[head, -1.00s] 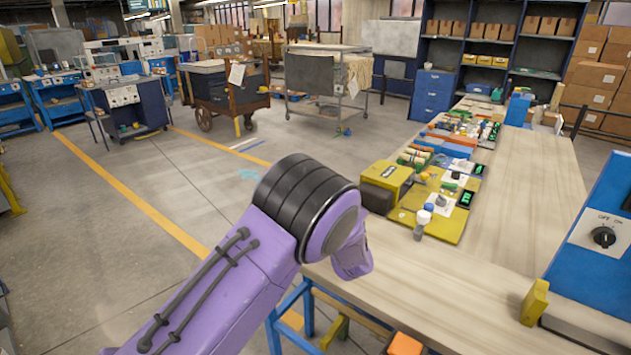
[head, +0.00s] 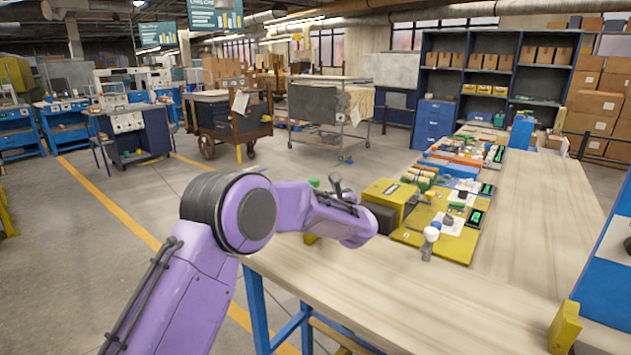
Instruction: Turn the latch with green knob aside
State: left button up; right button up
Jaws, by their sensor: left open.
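A small green knob (head: 314,182) shows just above my left forearm, left of the yellow and black box. The latch body below it is mostly hidden behind my arm, so I cannot tell how it is turned. A yellow piece (head: 311,239) shows under the forearm at the table's left edge. My left gripper (head: 343,190) is small and dark in the head view, just right of the green knob. It is open and appears empty; whether it touches the knob I cannot tell. My right gripper is not in view.
The yellow and black box (head: 393,200) stands right beside my left wrist. A yellow block (head: 565,327) and a blue control box (head: 600,285) are at right. The front tabletop (head: 440,300) is clear.

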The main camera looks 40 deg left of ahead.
aim_at(312, 179)
pick_arm(q)
jog(key=p+x, duration=0.1)
jog(key=x, duration=0.3)
jog(key=p+x, duration=0.1)
jog(key=x, duration=0.4)
jog(key=shift+s+a+f, duration=0.1)
jog(key=shift+s+a, duration=0.1)
jog(key=shift+s, duration=0.1)
jog(key=shift+w+a, duration=0.25)
